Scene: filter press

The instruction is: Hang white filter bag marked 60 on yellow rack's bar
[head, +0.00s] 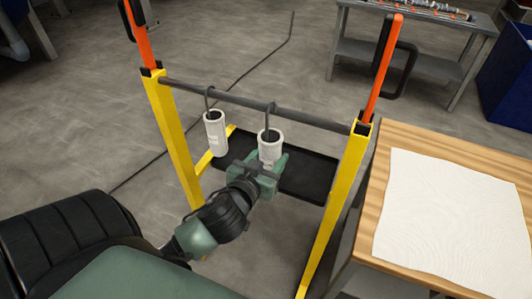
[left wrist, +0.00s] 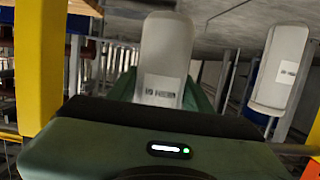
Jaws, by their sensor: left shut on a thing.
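The yellow rack (head: 176,135) has a dark horizontal bar (head: 240,99) between its two posts. A white filter bag (head: 270,146) hangs below the bar, and its dark hook (head: 270,112) reaches up to the bar and appears to be over it. My left gripper (head: 265,168) is shut on this bag's lower part. In the left wrist view the held bag (left wrist: 165,50) is upright, with a small label too blurred to read surely. A second white bag (head: 215,134) hangs by its hook to the left; it also shows in the left wrist view (left wrist: 282,65). My right gripper is not in view.
A black tray (head: 308,180) lies low between the posts. A wooden table (head: 390,145) with a white cloth (head: 445,215) stands right of the rack. A grey bench (head: 415,55) is behind. The bar's right part is free.

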